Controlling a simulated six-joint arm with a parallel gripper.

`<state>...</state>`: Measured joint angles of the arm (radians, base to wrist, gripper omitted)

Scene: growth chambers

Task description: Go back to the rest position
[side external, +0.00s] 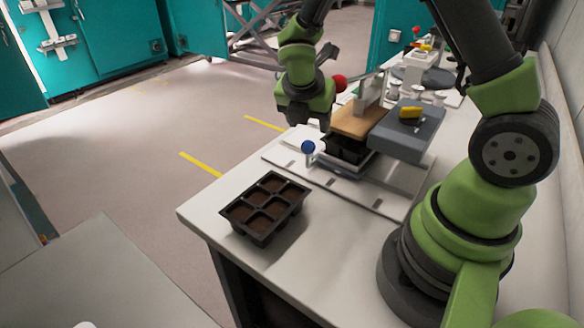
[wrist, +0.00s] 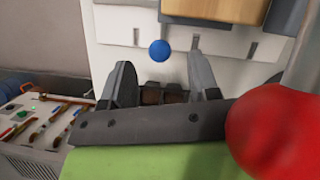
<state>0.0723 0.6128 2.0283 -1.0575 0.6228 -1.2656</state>
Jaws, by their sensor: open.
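My gripper (side external: 309,119) is open and empty in the side external view, above the far edge of the white bench. Its two spread fingers (wrist: 160,62) also show in the wrist view, with nothing held between them. A black tray with several soil-filled cells (side external: 283,214) stands on the near bench corner, well apart from my gripper. Brown cells (wrist: 164,96) show beyond and between the fingers in the wrist view, partly hidden by the gripper body.
A press-like fixture with a wooden block (side external: 357,121), grey block (side external: 402,133) and blue knob (side external: 308,146) stands close to my gripper. A red knob (side external: 339,83) is right beside it and looms large in the wrist view (wrist: 275,135). Open floor (side external: 130,150) lies left.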

